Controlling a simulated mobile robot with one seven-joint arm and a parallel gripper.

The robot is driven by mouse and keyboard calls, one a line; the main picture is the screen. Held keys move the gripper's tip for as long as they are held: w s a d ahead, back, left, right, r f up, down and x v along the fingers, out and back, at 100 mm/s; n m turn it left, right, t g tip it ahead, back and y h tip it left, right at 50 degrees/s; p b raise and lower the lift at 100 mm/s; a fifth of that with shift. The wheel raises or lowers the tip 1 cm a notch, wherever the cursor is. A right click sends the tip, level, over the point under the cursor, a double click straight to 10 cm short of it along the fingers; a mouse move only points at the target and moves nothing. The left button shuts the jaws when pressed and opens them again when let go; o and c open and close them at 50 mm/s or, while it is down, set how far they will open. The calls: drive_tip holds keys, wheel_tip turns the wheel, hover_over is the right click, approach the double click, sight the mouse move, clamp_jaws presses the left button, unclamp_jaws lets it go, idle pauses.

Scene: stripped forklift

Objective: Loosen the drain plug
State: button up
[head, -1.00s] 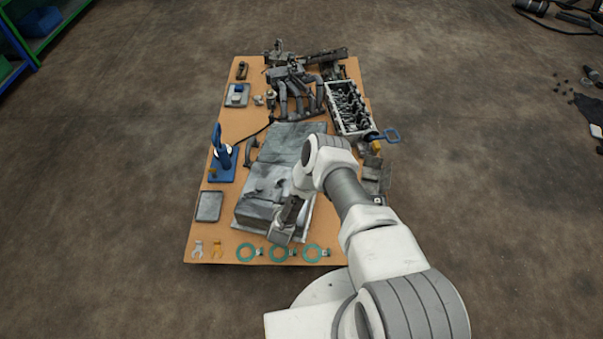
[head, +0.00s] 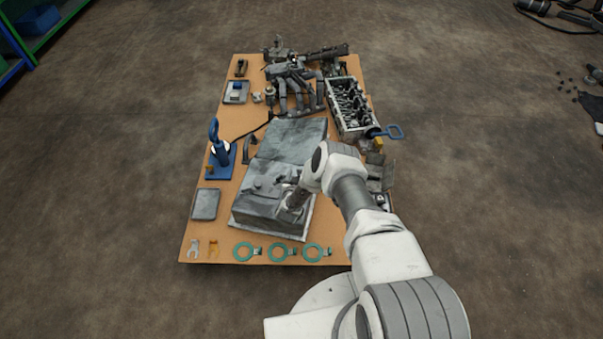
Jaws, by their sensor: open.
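A large grey metal pan (head: 293,143) lies on the wooden board, with its deeper, box-like part towards me. My gripper (head: 290,207) is at the right side of that deep part, pointing down at it. Its jaws are open, but the fingertips are small and partly hidden by my arm. I cannot make out the drain plug; it is too small or hidden near my gripper. I cannot tell whether my gripper touches the pan.
Several green rings (head: 246,252) lie along the board's front edge, beside small forked pieces (head: 194,247). A grey tray (head: 205,204) and a blue stand (head: 221,160) are on the left. A cylinder head (head: 351,108) and manifold (head: 296,91) lie behind. Concrete floor surrounds the board.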

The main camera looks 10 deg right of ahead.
drive_tip(key=shift+b+x, duration=0.8)
drive_tip(key=shift+x, duration=1.45)
clamp_jaws()
